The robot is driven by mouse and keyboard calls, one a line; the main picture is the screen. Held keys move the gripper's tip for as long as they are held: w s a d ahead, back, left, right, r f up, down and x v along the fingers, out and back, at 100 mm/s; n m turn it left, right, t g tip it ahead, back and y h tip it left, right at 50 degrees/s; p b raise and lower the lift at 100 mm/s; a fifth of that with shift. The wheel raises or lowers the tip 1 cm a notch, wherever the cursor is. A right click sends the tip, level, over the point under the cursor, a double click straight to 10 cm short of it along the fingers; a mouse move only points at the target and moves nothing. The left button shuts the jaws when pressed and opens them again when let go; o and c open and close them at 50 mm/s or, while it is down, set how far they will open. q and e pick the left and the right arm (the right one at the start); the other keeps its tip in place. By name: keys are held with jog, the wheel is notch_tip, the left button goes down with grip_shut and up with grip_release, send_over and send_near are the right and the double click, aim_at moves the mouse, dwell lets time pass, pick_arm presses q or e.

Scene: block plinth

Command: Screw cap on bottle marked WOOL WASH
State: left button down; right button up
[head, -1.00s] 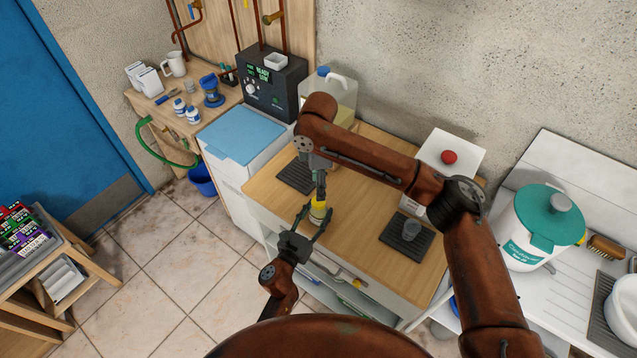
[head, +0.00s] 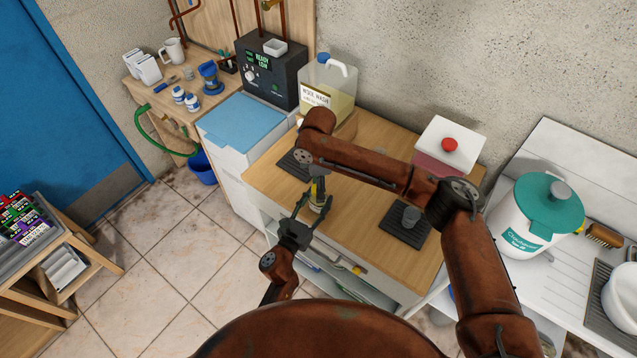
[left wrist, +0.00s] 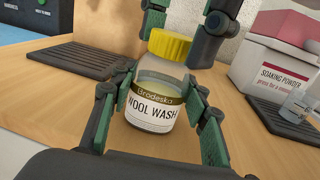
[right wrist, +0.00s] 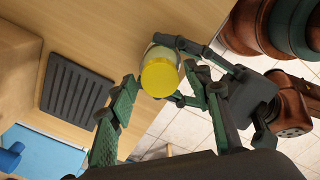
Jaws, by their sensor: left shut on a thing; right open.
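The small bottle marked WOOL WASH (left wrist: 152,108) stands upright above the wooden counter, with pale liquid inside. A yellow cap (left wrist: 169,45) sits on its mouth; how tightly it is screwed, I cannot tell. My left gripper (left wrist: 160,115) is shut on the bottle's body, one green-padded finger on each side. My right gripper (right wrist: 165,98) is open just above the cap, its fingers apart on either side; they also show at the top of the left wrist view. In the right wrist view the cap (right wrist: 160,76) lies just beyond its fingertips. In the head view the bottle (head: 317,208) is partly hidden by the grippers.
A large WOOL WASH jug (head: 327,85) stands behind my right arm. A dark ribbed mat (right wrist: 76,90) lies left of the bottle; another mat (head: 396,232) holds a small cup (head: 411,216). A soaking powder box (head: 447,150) stands at the back right.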

jog(key=shift+c, duration=0.6)
jog(key=c, duration=1.1)
jog(key=o, duration=1.4)
jog(key=shift+c, duration=0.2)
jog(key=shift+r, duration=0.1)
notch_tip(320, 180, up, 12)
